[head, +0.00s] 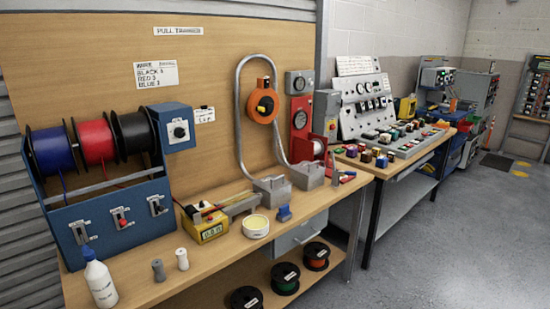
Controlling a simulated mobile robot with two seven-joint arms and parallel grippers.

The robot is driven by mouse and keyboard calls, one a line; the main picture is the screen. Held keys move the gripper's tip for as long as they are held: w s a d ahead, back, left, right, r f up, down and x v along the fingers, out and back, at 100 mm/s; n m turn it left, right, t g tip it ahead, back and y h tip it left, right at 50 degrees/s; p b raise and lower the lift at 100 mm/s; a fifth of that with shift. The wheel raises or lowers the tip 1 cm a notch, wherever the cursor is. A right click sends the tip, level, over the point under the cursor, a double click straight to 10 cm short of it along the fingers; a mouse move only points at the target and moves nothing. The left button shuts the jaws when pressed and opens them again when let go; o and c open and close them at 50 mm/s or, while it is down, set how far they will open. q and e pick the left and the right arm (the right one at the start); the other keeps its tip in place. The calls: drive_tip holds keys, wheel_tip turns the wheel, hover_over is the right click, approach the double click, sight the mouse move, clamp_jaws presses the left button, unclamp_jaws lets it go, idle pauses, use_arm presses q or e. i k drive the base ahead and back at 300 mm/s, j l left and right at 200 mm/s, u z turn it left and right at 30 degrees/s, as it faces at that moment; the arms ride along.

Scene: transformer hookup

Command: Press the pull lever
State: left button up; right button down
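Neither of my grippers is in view. No part is clearly marked as the pull lever, and I cannot tell for sure which it is. A blue wire rack (100,204) stands at the left of the wooden bench and holds blue, red and black spools. Its sloped front has small levers: a left one (79,232), a red one in the middle (121,217) and a right one (157,204). An orange device (263,105) with a black part hangs on the backboard inside a grey bent pipe (238,90). Nothing is touching any of them.
Spools (285,278) sit below. A control bench (405,152) stands behind. Grey floor (440,240) is clear at right.

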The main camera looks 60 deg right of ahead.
sight(352, 141)
drive_tip(key=z, duration=2.2)
